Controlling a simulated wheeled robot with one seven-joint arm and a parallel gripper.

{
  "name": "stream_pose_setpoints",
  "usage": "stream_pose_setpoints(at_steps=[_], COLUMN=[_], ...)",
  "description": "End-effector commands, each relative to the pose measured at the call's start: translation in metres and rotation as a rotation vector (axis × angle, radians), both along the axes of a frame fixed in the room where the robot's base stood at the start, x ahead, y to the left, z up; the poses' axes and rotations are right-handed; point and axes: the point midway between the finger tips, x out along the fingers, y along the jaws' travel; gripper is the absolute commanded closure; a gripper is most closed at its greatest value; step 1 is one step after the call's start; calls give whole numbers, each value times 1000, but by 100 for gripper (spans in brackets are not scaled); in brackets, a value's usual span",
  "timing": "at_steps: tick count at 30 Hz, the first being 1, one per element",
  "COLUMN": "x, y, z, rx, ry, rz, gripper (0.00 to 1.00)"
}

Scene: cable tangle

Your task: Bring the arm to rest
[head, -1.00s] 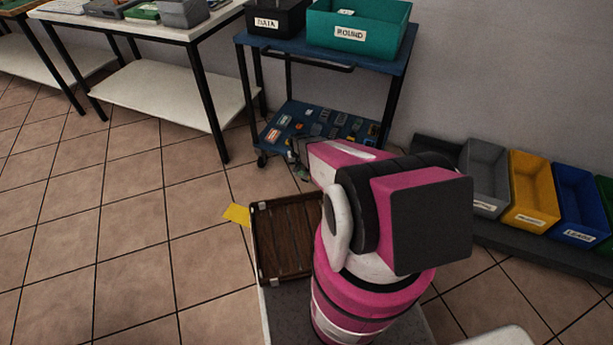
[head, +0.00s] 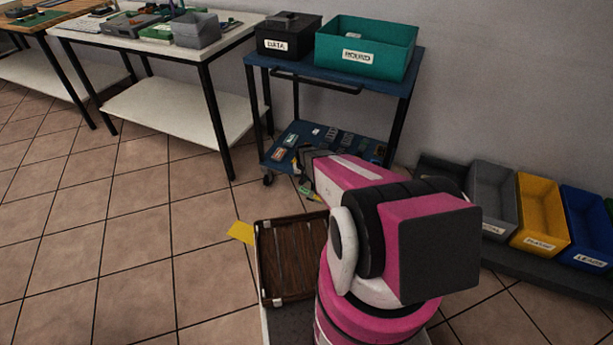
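My pink, white and black arm fills the lower middle of the head view and reaches away from me toward the blue cart. My gripper (head: 303,163) is a small dark shape at the far end of the arm, in front of the cart's lower shelf. The arm hides most of it, and I cannot tell whether its fingers are open or shut. A small green and yellow piece (head: 309,193) shows just below it. I cannot tell whether the gripper touches it.
The blue cart (head: 352,69) carries a black DATA box (head: 288,35) and a teal ROUND bin (head: 365,48). A brown slatted tray (head: 290,260) lies beside my arm. Labelled bins, including a yellow one (head: 541,213), line the wall at right. The tiled floor at left is clear.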

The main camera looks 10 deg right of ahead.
Motion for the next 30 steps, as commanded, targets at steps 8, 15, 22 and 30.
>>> stream_pose_setpoints(at_steps=[8,15,22,30], x=[-58,-141,-201,-213], y=[0,0,0,0], z=[122,253,326,341], rx=[0,0,-1,-1], ry=[-6,-9,-7,-6], rz=[29,69,97,105], gripper=[100,100,100,100])
